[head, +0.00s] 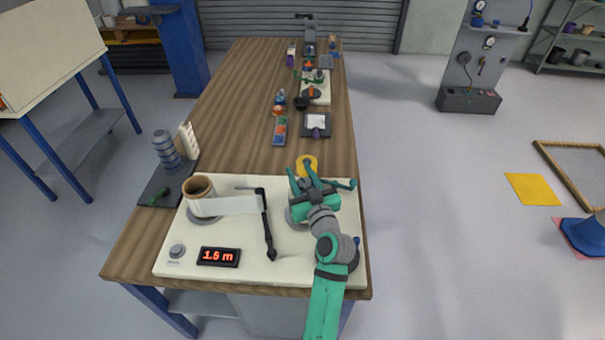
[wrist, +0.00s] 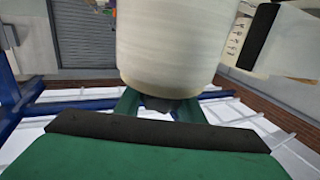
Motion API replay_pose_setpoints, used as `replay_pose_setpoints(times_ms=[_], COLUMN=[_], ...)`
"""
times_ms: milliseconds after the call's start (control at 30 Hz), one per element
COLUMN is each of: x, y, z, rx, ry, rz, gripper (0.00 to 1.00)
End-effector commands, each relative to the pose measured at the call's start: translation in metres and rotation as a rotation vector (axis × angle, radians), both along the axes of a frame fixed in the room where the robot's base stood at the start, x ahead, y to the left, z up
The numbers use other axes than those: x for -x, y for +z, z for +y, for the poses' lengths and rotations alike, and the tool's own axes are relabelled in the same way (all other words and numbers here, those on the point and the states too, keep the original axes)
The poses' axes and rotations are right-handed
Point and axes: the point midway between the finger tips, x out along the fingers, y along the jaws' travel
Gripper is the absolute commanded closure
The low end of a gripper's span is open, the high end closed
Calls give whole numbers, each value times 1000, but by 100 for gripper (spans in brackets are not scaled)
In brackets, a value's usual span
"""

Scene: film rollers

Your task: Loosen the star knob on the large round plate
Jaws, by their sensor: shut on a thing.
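My gripper (head: 311,190) is over this plate, shut on the star knob. The knob's shape is hidden in the head view. In the wrist view, a small dark piece (wrist: 163,104) shows between the green fingers. A large pale rounded body (wrist: 172,45) fills the top middle of that view and hides part of the fingers; I cannot tell what it is.
On the cream board (head: 180,262) stand a brown-cored roll (head: 199,189) with a pale strip, a black bar (head: 267,225) and a red "1.5 m" display (head: 219,257). A yellow ring (head: 308,160) lies behind my gripper. Several items stand farther back on the wooden bench (head: 235,130).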

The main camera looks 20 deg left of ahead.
Motion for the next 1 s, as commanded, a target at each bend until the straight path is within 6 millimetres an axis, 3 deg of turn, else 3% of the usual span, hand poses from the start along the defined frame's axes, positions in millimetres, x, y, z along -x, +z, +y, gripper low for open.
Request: replay_pose_setpoints(times_ms=[1000], x=[24], y=[0], z=[14], rx=[2], ry=[824], rz=[2], gripper=[87])
